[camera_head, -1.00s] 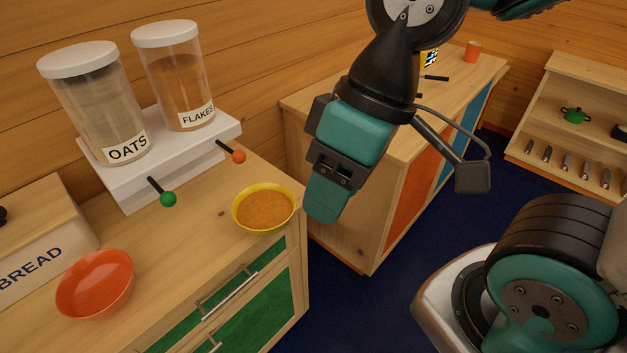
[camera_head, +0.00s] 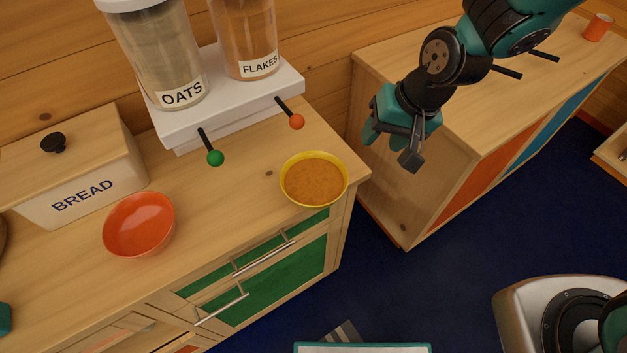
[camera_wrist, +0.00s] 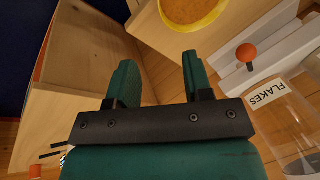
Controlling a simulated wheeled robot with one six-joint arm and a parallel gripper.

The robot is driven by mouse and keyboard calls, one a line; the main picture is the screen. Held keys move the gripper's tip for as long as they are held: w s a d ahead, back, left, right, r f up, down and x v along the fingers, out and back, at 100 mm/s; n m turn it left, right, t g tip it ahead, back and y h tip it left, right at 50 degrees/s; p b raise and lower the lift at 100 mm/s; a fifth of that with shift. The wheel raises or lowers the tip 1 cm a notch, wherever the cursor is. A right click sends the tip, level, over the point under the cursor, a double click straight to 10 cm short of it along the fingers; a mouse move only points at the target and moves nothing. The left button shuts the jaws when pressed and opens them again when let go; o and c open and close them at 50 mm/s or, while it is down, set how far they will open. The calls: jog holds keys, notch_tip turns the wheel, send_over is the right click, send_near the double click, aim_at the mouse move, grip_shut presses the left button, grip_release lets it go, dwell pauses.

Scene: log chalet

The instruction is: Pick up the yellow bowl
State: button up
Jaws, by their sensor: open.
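The yellow bowl (camera_head: 314,180) stands upright near the right end of the wooden counter and holds an orange-brown filling. Its lower part shows at the top of the wrist view (camera_wrist: 190,12). My gripper (camera_head: 388,145) is up and to the right of the bowl in the head view, apart from it, over the gap beside the counter's end. In the wrist view my gripper (camera_wrist: 158,78) has its two green fingers spread with nothing between them, and the bowl lies beyond the fingertips.
An orange bowl (camera_head: 139,224) and a bread box (camera_head: 82,185) stand to the left. A white dispenser stand (camera_head: 285,82) with green and orange knobs, holding oats and flakes jars, is behind the yellow bowl. A second cabinet (camera_head: 455,130) stands to the right.

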aim_at(345, 178)
jog(key=p+x, duration=0.2)
jog(key=x, duration=0.3)
jog(key=p+x, duration=0.1)
jog(key=x, duration=0.5)
jog(key=p+x, duration=0.2)
jog(key=x, duration=0.4)
jog(key=shift+s+a+p, duration=0.25)
jog(key=shift+a+p, duration=0.05)
jog(key=shift+p, duration=0.05)
jog(key=shift+w+a+f, duration=0.1)
jog(key=shift+a+f, duration=0.05)
jog(key=shift+f, duration=0.4)
grip_shut()
